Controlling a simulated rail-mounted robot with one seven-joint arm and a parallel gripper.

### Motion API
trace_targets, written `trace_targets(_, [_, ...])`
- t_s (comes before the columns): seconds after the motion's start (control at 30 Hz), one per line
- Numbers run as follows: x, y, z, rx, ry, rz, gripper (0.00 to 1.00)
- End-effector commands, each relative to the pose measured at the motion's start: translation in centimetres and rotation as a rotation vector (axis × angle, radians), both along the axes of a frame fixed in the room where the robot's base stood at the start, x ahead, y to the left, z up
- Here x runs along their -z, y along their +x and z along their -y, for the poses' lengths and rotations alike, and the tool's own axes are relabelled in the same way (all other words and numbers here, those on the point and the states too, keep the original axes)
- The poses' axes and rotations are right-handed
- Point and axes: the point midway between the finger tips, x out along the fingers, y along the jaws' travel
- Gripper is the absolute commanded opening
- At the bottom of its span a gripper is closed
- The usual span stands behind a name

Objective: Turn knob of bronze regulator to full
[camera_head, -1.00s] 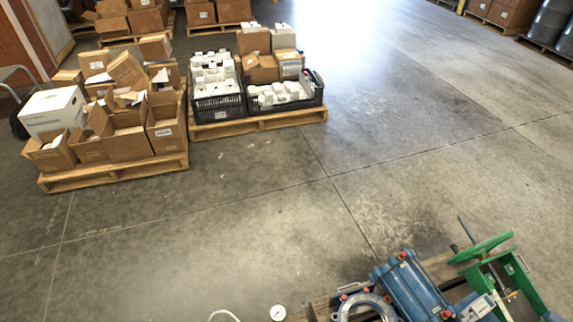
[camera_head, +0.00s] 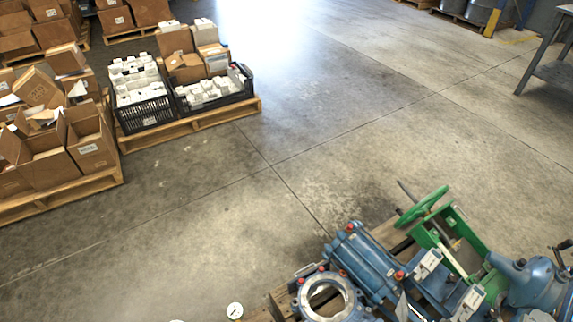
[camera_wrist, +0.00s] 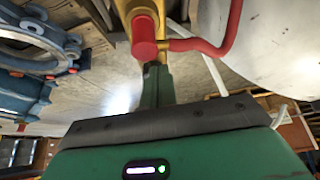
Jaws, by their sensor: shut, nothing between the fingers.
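My gripper (camera_wrist: 157,82) shows in the wrist view as a dark green finger shape above the broad green wrist body; it is shut with nothing held. Just beyond the fingertips, at the top of the wrist view, is a yellow metal fitting (camera_wrist: 122,10) with a round red cap (camera_wrist: 144,32) and a curved red handle or pipe (camera_wrist: 218,42). I cannot tell whether they touch my fingers. A round white dial gauge (camera_head: 234,310) is at the bottom edge of the head view. I cannot clearly pick out the bronze regulator or its knob.
Blue valve bodies (camera_head: 365,262) and a green handwheel (camera_head: 421,206) crowd the lower right of the head view. A blue flanged part (camera_wrist: 30,40) is at left in the wrist view. Loaded pallets (camera_head: 190,122) stand at upper left. Open concrete floor lies between.

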Motion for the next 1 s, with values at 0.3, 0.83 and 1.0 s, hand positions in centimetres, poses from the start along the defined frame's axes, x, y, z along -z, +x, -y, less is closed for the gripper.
trace_targets(0.3, [1.53, 0.02, 0.0, 0.0, 0.0, 0.0, 0.0])
trace_targets(0.83, [1.57, 0.41, -0.03, 0.0, 0.0, 0.0, 0.0])
trace_targets(1.0, [1.56, 0.63, -0.05, 0.0, 0.0, 0.0, 0.0])
